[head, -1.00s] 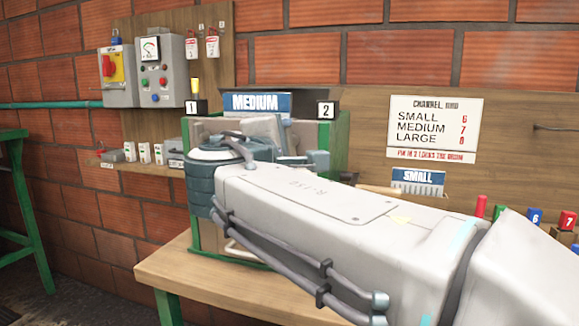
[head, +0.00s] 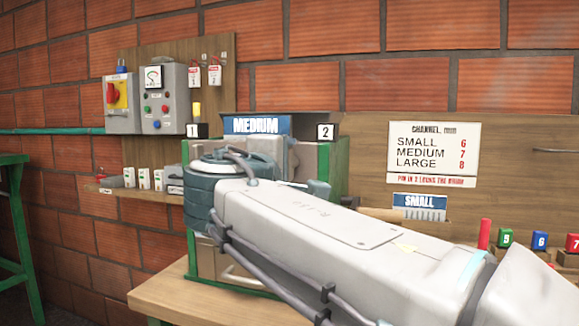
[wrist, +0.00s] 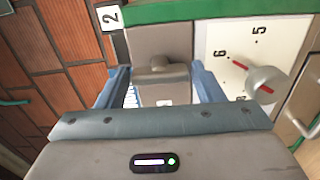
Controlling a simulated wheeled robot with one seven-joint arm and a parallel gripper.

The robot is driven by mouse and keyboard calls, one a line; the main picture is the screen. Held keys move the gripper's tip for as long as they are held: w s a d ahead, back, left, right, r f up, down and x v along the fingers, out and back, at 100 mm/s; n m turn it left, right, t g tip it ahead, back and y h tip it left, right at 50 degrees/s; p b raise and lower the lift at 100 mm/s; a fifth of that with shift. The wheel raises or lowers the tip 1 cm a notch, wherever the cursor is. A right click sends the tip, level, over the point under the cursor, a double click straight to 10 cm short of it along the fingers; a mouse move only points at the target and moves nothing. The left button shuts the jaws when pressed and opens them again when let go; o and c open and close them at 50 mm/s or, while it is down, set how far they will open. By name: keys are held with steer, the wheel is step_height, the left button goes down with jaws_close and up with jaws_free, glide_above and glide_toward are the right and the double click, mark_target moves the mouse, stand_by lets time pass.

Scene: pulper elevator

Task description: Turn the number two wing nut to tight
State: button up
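In the wrist view a grey rounded piece with a knob-like middle, seemingly the number two wing nut (wrist: 160,68), sits on a grey plate near the number 2 label (wrist: 109,17). Its long side looks roughly crosswise in the picture. My gripper (wrist: 163,74) is open, its two blue-grey fingers spread on either side of the wing nut; I cannot tell whether they touch it. In the head view the number 2 label (head: 325,132) shows at the top right of the green-framed machine. My arm hides the wing nut and gripper there.
The MEDIUM sign (head: 256,125) and the number 1 label (head: 193,130) top the machine. A channel chart (head: 433,153) hangs on the board to the right. A white dial plate (wrist: 215,40) with a round knob (wrist: 264,85) lies right of the fingers. The wooden bench (head: 165,294) is below.

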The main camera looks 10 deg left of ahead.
steer(key=shift+o, duration=0.9)
steer(key=s+a+p, duration=0.1)
steer(key=s, duration=1.3)
steer(key=shift+w, duration=0.1)
